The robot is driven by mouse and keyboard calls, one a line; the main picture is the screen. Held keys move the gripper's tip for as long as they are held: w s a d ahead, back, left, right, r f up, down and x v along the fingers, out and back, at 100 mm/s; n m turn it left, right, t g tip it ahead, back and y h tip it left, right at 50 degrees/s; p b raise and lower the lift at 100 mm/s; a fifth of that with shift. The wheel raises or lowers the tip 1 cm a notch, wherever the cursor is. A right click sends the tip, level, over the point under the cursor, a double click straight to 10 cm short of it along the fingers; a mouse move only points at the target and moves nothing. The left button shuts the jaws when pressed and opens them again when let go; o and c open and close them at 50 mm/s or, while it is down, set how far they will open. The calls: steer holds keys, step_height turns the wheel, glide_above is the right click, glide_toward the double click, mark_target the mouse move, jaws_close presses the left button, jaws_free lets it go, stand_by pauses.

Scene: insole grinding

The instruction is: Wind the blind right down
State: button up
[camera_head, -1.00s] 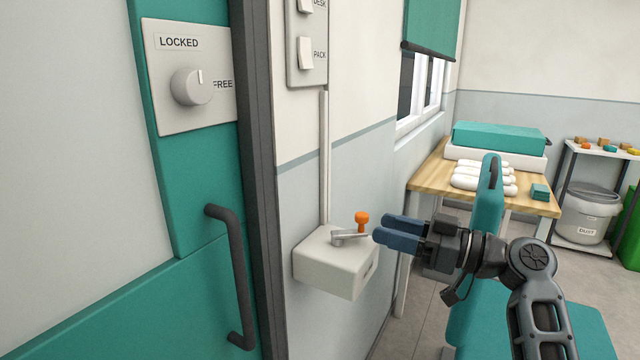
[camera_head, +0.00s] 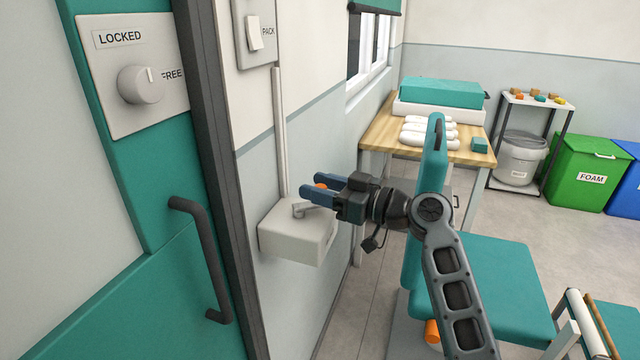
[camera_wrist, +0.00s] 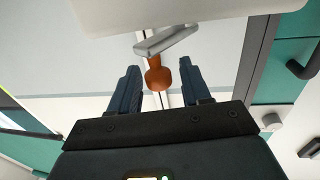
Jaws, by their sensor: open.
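A white winder box (camera_head: 294,236) is fixed to the wall beside the door, with a grey crank arm (camera_head: 303,208) and an orange knob (camera_head: 321,186) on top. The knob also shows in the wrist view (camera_wrist: 158,77), between my two blue fingers and not visibly gripped. My gripper (camera_head: 322,190) is open, its fingers on either side of the knob. In the wrist view the crank arm (camera_wrist: 168,41) runs from the knob toward the box. The teal blind (camera_head: 378,5) shows only its lower edge and dark bottom bar at the top, above bare window.
A teal door with a dark handle (camera_head: 203,258) and a lock knob (camera_head: 142,84) is at the left. A teal chair (camera_head: 495,290) stands close to my arm. A wooden bench (camera_head: 379,133) is behind. Open floor lies at the right.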

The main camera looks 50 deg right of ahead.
jaws_close()
stand_by(0.5)
